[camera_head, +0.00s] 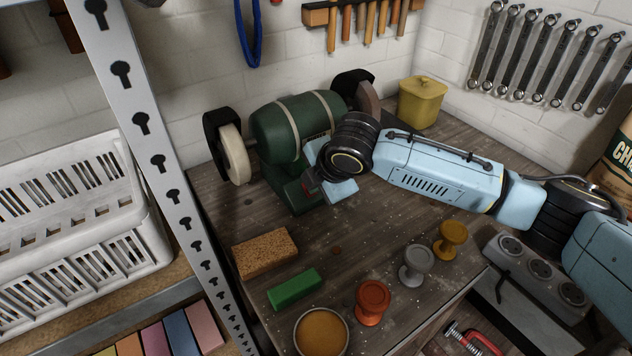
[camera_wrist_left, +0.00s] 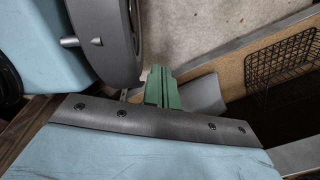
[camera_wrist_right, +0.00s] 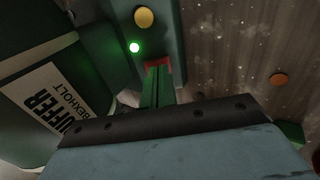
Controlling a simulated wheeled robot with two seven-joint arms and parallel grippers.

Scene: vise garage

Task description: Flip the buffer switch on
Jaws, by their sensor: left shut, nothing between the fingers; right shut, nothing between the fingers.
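The buffer (camera_head: 290,125) is a dark green bench machine with a pale wheel on the left and another wheel on the right. In the right wrist view its label (camera_wrist_right: 45,100) reads BUFFER BEXHOLT. A green lamp (camera_wrist_right: 134,47) glows on its base, beside a yellow round knob (camera_wrist_right: 144,17). A red switch part (camera_wrist_right: 157,63) shows at the tips of my right gripper (camera_wrist_right: 158,75), which is shut and empty. The fingertips partly cover it; contact and its position cannot be told. My left gripper (camera_wrist_left: 162,80) is shut and empty, away from the buffer.
On the bench are a cork-like block (camera_head: 264,254), a green bar (camera_head: 294,289), a round tin (camera_head: 321,331), an orange (camera_head: 372,302), a grey (camera_head: 416,264) and a gold (camera_head: 451,240) knob-shaped piece. A yellow canister (camera_head: 421,102) stands behind. A metal shelf upright (camera_head: 150,140) is at left.

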